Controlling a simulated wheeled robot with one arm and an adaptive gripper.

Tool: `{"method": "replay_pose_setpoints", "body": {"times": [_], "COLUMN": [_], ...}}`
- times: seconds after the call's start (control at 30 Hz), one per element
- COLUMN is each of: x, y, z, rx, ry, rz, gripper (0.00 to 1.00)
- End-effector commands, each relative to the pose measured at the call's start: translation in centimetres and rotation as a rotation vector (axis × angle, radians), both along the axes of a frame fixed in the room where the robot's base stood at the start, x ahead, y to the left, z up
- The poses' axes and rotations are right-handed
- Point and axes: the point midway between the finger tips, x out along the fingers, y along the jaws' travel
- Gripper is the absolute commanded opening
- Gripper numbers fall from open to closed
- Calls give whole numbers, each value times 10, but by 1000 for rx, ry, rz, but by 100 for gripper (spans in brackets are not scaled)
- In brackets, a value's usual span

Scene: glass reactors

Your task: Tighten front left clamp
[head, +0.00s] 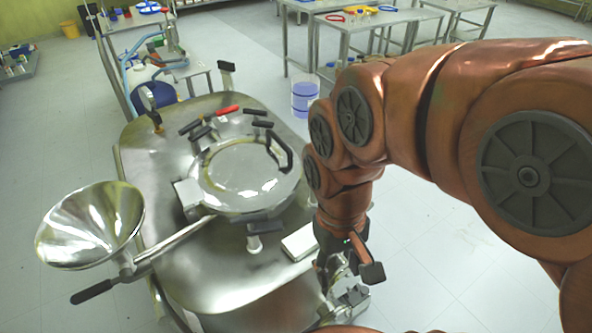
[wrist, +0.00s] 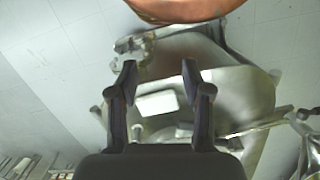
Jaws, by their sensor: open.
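The steel reactor vessel (head: 175,255) has a round lid (head: 245,172) with black-handled clamps around its rim. I cannot tell for sure which is the front left clamp. My gripper (head: 348,270) hangs at the vessel's right side, apart from the lid. In the wrist view, my gripper (wrist: 158,70) has its two dark fingers spread with nothing held. The white block (wrist: 157,102) on the vessel shows between and beyond the fingers there.
A steel funnel (head: 92,225) with a black-handled pipe juts out at the left. The white block (head: 300,243) sits on the vessel near my gripper. A metal fitting (head: 352,300) is below it. The floor on the right is free.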

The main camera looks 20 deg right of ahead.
Motion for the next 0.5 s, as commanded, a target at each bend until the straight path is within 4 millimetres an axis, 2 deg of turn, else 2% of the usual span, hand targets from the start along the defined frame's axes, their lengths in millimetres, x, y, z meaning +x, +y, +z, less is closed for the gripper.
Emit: {"method": "replay_pose_setpoints", "body": {"times": [0.1,0.5], "x": [34,144], "y": [-1,-17], "z": [3,15], "rx": [-17,-85], "ry": [-7,-33], "rz": [-28,-195], "gripper": [49,49]}}
